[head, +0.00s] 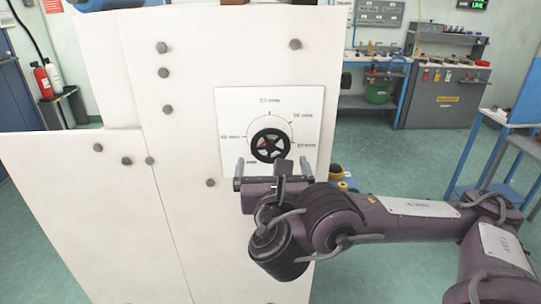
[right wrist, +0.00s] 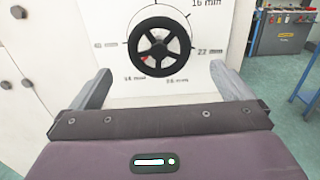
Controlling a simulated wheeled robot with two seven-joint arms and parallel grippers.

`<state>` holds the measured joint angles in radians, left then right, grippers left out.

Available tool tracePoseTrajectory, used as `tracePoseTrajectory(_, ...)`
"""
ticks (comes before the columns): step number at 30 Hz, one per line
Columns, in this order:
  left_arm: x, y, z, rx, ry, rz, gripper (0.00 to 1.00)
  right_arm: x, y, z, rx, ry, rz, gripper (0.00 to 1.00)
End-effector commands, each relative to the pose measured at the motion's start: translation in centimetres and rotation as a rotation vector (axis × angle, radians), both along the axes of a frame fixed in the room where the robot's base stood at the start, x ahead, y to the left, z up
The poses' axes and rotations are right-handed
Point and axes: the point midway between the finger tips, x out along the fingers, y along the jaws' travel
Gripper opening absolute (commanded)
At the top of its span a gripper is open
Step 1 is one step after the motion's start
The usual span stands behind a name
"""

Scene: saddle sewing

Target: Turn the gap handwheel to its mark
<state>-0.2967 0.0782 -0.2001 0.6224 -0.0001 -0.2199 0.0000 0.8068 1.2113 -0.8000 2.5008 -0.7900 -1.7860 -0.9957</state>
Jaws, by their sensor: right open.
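The black spoked gap handwheel (head: 270,146) sits on a white dial plate (head: 228,108) fixed to the tall white panel. Printed millimetre marks and tick lines ring the wheel. A small red mark shows at the wheel's left, low side in the right wrist view, where the handwheel (right wrist: 159,47) is centred ahead of the fingers. My right gripper (head: 271,172) is open and empty, just below and in front of the wheel. Its two fingers stand wide apart on either side in the right wrist view (right wrist: 165,88), not touching the wheel. My left gripper is not in view.
The white panel (head: 185,100) has several dark round knobs or bolts, and a lower white panel (head: 85,215) adjoins it at left. A workbench (head: 440,95) stands at the back right, and a blue frame (head: 490,160) at right. Green floor is open between.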

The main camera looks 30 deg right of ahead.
Motion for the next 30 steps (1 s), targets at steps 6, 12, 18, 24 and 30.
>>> tracePoseTrajectory(6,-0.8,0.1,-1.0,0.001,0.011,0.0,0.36,2.5,-1.7,-0.1,-0.001,-0.004,-0.006,1.0)
tracePoseTrajectory(12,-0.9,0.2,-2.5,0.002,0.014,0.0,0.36,5.0,-3.1,-0.2,0.002,-0.003,-0.003,1.0)
tracePoseTrajectory(18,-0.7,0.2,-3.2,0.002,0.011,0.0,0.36,6.2,-3.9,-0.1,0.004,-0.001,-0.003,1.0)
tracePoseTrajectory(24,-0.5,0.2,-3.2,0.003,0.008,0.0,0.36,6.4,-4.0,0.0,0.004,0.001,-0.001,1.0)
tracePoseTrajectory(30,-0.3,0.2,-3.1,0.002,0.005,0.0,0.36,6.4,-4.0,0.0,0.005,0.0,-0.001,0.92)
